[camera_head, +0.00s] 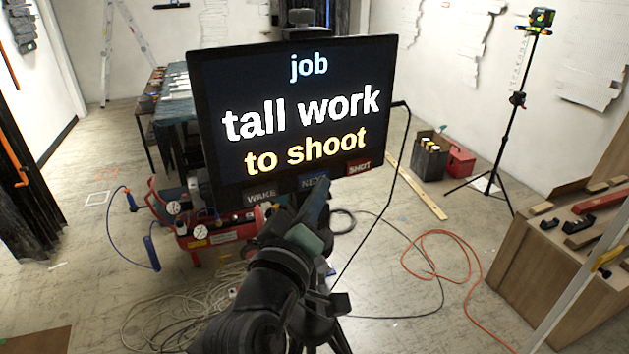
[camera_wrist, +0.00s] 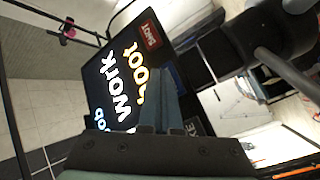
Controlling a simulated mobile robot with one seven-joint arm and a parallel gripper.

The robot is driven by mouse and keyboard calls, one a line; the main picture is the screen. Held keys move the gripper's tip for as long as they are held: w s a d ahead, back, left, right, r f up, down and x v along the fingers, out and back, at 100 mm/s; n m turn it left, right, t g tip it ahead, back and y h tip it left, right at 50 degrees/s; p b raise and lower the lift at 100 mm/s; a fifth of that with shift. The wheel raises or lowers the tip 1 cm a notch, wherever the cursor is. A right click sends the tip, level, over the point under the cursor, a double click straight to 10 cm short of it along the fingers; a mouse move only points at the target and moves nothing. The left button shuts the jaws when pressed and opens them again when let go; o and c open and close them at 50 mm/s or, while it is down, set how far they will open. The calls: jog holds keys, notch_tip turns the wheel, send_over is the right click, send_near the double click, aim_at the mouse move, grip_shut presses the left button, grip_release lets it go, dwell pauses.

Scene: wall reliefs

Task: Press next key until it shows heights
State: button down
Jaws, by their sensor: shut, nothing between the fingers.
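A black screen (camera_head: 295,75) on a stand faces me and reads "job", "tall work", "to shoot". Along its lower edge are a grey WAKE key (camera_head: 262,196), a blue NEXT key (camera_head: 313,182) and a red SHOT key (camera_head: 359,169). My gripper (camera_head: 316,198) is shut and empty, its tip at or just in front of the NEXT key and covering part of it; I cannot tell whether it touches.
A red air compressor (camera_head: 215,232) stands left of the screen stand. Cables and an orange hose (camera_head: 440,235) lie on the floor. A tripod (camera_head: 510,120) stands at the right, behind a wooden bench (camera_head: 565,255). A toolbox (camera_head: 460,161) sits near the back wall.

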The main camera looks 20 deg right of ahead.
jog(key=shift+w+a, duration=0.1)
jog(key=shift+w, duration=0.45)
dwell(0.7)
jog(key=shift+s, duration=0.85)
jog(key=shift+s+d, duration=0.1)
jog(key=shift+d, duration=0.1)
jog(key=shift+s+d+p, duration=0.2)
jog(key=shift+s+p, duration=0.05)
jog(key=shift+s, duration=0.95)
jog(key=shift+s+d+p, duration=0.15)
jog(key=shift+s+p, duration=0.05)
jog(key=shift+s, duration=0.95)
jog(key=s+a+r+m+t+y+b, duration=0.1)
jog(key=s+a+r+t+y, duration=0.2)
jog(key=r, duration=0.6)
jog(key=s+a+r+t+y+b, duration=0.2)
jog(key=s+a+r+t+y, duration=0.2)
jog(key=a+r, duration=0.3)
jog(key=s+a+r+m+t+y+b, duration=0.1)
jog(key=s+a+r+t+y, duration=0.2)
jog(key=r, duration=0.8)
jog(key=shift+s+a+m+t+y+b, duration=0.15)
jog(key=shift+a+m+t+y+b, duration=0.3)
jog(key=shift+a+t, duration=0.65)
